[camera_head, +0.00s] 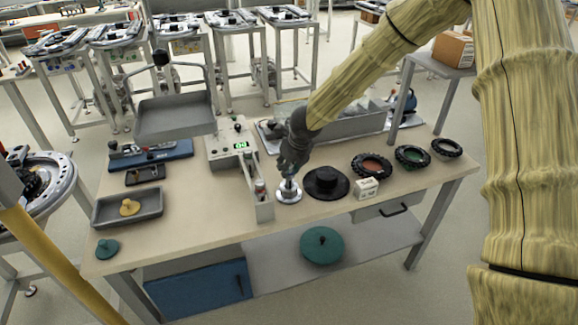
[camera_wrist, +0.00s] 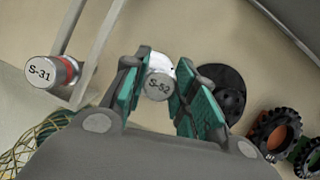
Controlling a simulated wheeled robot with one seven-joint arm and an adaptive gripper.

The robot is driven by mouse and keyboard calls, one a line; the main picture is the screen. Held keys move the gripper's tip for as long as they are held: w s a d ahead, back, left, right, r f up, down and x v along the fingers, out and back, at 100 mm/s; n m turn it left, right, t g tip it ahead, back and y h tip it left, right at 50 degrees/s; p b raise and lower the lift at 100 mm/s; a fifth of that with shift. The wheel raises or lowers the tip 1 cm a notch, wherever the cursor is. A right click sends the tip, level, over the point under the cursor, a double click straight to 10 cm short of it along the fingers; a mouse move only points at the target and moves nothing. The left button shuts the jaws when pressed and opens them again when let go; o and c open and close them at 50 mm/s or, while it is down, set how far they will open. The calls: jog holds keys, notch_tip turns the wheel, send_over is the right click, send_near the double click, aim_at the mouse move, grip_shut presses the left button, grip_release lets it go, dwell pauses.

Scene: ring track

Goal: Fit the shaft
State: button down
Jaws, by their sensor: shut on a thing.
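My gripper (camera_head: 290,168) points down over the front middle of the workbench. In the wrist view, the green-padded fingers of my gripper (camera_wrist: 160,100) are on either side of a grey shaft marked S-52 (camera_wrist: 158,86), held end-on to the camera. Directly below it is a round silver flanged base (camera_head: 288,194); a white part of it shows behind the shaft in the wrist view. Whether the shaft's lower end is in the base cannot be told. A second shaft, marked S-31 (camera_wrist: 40,72), with a red band, stands in a narrow grey rack (camera_head: 264,211) to the left.
A black hub disc (camera_head: 326,183) lies close right of the base, with a small white box (camera_head: 365,188) and several black rings beyond. A control box (camera_head: 230,147) stands behind left. A grey tray (camera_head: 128,207) holds a yellow knobbed disc. Bare bench lies in front.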

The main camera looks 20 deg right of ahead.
jog(key=shift+f, duration=0.25)
jog(key=c, duration=1.1)
grip_release()
jog(key=shift+r, duration=0.1)
jog(key=v, duration=1.2)
jog(key=shift+d, duration=0.1)
